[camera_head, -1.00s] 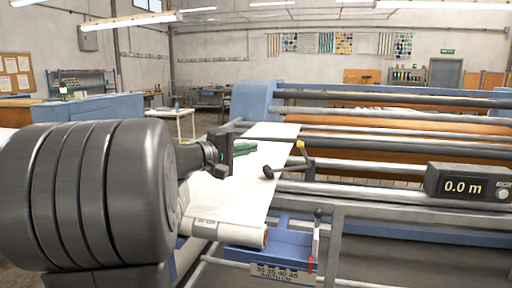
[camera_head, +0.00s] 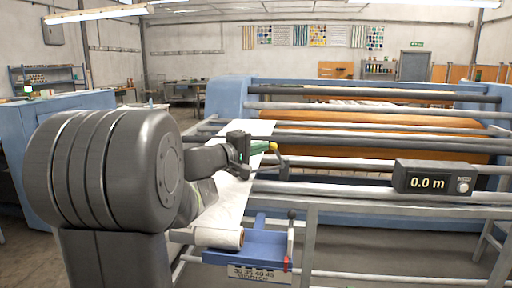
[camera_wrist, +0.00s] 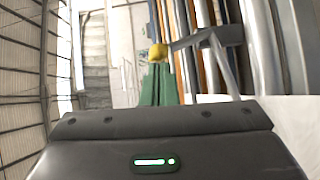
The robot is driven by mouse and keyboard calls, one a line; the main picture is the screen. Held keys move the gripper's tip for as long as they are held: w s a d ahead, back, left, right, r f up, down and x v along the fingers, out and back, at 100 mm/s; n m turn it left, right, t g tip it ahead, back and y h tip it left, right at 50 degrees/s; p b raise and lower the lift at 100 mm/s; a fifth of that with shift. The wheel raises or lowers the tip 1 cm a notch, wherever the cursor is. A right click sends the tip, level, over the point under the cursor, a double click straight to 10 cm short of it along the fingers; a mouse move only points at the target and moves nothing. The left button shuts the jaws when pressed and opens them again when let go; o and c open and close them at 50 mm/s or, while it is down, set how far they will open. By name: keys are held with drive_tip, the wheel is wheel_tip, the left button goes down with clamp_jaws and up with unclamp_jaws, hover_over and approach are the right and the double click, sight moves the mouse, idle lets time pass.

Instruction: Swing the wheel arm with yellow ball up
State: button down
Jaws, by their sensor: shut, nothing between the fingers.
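The yellow ball (camera_head: 273,147) is at the end of a dark crank arm, the wheel arm, on the press's near side. In the wrist view, the ball (camera_wrist: 157,51) is straight ahead of my fingertips, and the wheel arm (camera_wrist: 206,38) runs right from it. My gripper (camera_head: 266,147) has green fingers, shut with nothing between them. In the wrist view, my gripper (camera_wrist: 158,68) points at the ball. I cannot tell whether the fingertips touch it. In the head view, my arm and gripper partly hide the wheel arm's lower part.
A white sheet (camera_head: 238,195) runs from a roll (camera_head: 219,237) into the press. A blue bracket (camera_head: 250,250) with a width scale and black-knobbed lever (camera_head: 292,215) sits in front. A display box (camera_head: 432,178) reads 0.0 m at right. Long metal bars (camera_head: 370,143) cross the press.

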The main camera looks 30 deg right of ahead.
idle(0.3)
drive_tip(key=shift+s+d+r, duration=0.15)
drive_tip(key=shift+r, duration=0.1)
drive_tip(key=shift+s+d+m+y, duration=0.1)
drive_tip(key=shift+m+y, duration=0.2)
drive_tip(key=shift+m, duration=0.1)
drive_tip(key=shift+s+d+r+m+y+b, duration=0.15)
drive_tip(key=shift+s+d+r+m+y, duration=0.15)
drive_tip(key=shift+s+d+m+y, duration=0.3)
drive_tip(key=shift+s+d+r+m+y+b, duration=0.1)
drive_tip(key=shift+s+d+r+m+y, duration=0.3)
drive_tip(key=shift+d, duration=0.3)
drive_tip(key=shift+s+d+r+m+y+b, duration=0.15)
drive_tip(key=shift+s+d+r+m+y, duration=0.1)
drive_tip(key=shift+s+d+m+y, duration=0.4)
drive_tip(key=shift+r, duration=0.15)
